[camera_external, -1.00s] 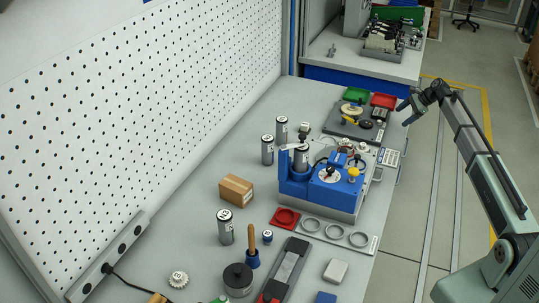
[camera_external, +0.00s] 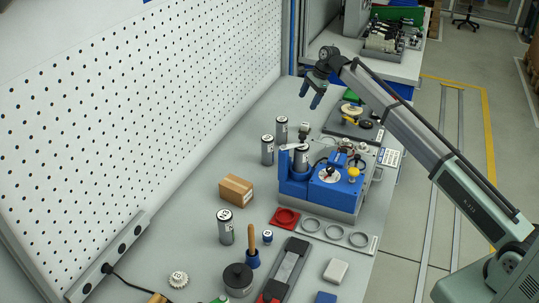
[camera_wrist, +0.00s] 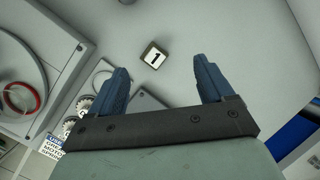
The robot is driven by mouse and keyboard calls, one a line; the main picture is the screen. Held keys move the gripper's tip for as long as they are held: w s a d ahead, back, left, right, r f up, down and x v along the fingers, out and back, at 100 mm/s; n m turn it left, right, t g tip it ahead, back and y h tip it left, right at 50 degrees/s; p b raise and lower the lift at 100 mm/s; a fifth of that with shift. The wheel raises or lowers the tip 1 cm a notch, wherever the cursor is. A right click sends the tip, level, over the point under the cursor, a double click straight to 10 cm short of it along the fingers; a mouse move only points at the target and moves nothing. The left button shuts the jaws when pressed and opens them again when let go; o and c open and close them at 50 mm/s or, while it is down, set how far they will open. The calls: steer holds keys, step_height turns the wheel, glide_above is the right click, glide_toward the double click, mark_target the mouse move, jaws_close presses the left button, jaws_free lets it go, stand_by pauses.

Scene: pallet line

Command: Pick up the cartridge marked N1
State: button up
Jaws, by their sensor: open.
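Several silver cylinders, likely the cartridges, stand upright in the external view: one at the back (camera_external: 281,130), one just in front of it (camera_external: 267,151), one nearer the camera (camera_external: 225,227), and one in the blue fixture (camera_external: 301,159). Their marks are too small to read surely, so I cannot tell which is N1. My gripper (camera_external: 310,96) is open and empty, above the far part of the bench, beyond the back cylinder. In the wrist view my gripper (camera_wrist: 160,66) shows a small block marked 1 (camera_wrist: 154,56) between and beyond its fingers; no cylinder shows there.
The blue fixture (camera_external: 295,187) stands right of the cylinders. A cardboard box (camera_external: 236,190) and a wooden-handled tool (camera_external: 252,246) stand nearer the camera. The pegboard (camera_external: 130,110) bounds the left.

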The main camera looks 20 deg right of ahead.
mark_target(281, 127)
steer(key=s+a+r+h, duration=0.1)
steer(key=a, duration=0.3)
steer(key=s+a+r+g+h, duration=0.1)
steer(key=a+r, duration=0.1)
steer(key=a, duration=0.3)
steer(key=s+a+r+n+h, duration=0.1)
steer(key=a, duration=0.3)
steer(key=shift+s+a+r+h, duration=0.15)
steer(key=shift+s+r+h, duration=0.05)
steer(key=shift+h, duration=0.2)
steer(key=shift+s+f, duration=0.15)
steer(key=shift+f, duration=0.2)
steer(key=f, duration=1.3)
steer(key=shift+s+a, duration=0.1)
steer(key=shift+a, duration=0.1)
steer(key=shift+c, duration=0.5)
steer(key=c, duration=1.2)
steer(key=shift+o, duration=0.2)
steer(key=shift+r, duration=0.1)
